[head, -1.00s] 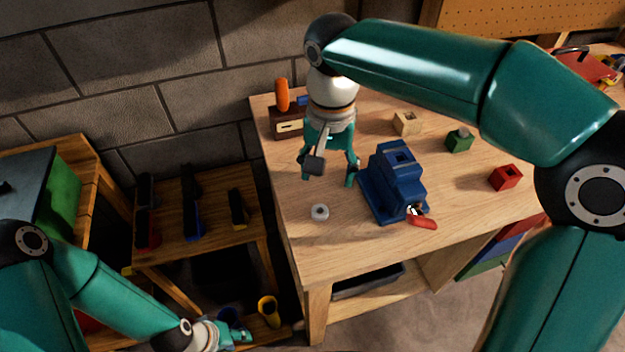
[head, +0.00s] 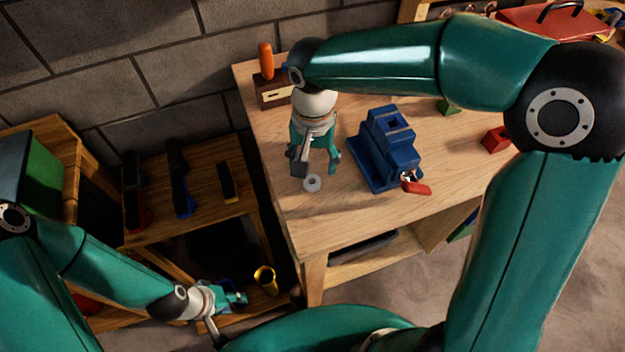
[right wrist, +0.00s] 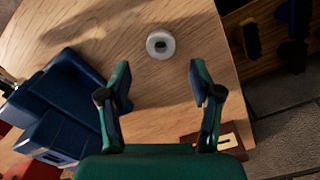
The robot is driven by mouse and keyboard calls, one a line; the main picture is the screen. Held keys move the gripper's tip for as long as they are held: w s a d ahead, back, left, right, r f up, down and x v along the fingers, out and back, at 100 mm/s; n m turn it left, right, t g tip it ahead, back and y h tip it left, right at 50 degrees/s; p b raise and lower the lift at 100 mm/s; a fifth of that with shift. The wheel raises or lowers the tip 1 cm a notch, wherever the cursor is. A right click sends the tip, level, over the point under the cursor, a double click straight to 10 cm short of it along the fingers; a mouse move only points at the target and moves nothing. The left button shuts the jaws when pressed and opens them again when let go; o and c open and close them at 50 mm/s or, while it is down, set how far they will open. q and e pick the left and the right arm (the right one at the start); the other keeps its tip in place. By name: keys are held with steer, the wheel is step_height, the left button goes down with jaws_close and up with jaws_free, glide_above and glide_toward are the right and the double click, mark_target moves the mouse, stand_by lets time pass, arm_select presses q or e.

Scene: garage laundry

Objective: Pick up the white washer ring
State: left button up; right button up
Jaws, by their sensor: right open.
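The white washer ring (head: 312,184) lies flat on the wooden workbench (head: 285,215), near its left edge. In the right wrist view the ring (right wrist: 160,44) is just beyond the fingertips, roughly midway between them. My right gripper (head: 315,172) points down above the bench, open and empty, just behind the ring in the head view. Its two spread fingers also show in the right wrist view (right wrist: 158,70). My left gripper (head: 240,300) is low at the left, beside the bench; its finger opening is too small to tell.
A blue vise (head: 388,150) with a red-ended handle (head: 416,188) stands right of the ring. A yellow cup (head: 265,280) sits low on the left. Bench in front of the ring is clear.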

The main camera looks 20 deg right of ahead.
mark_target(312, 184)
steer(key=shift+s+a+f+p, duration=0.1)
steer(key=shift+f+p, duration=0.4)
steer(key=shift+f, duration=2.15)
steer(key=c, duration=0.9)
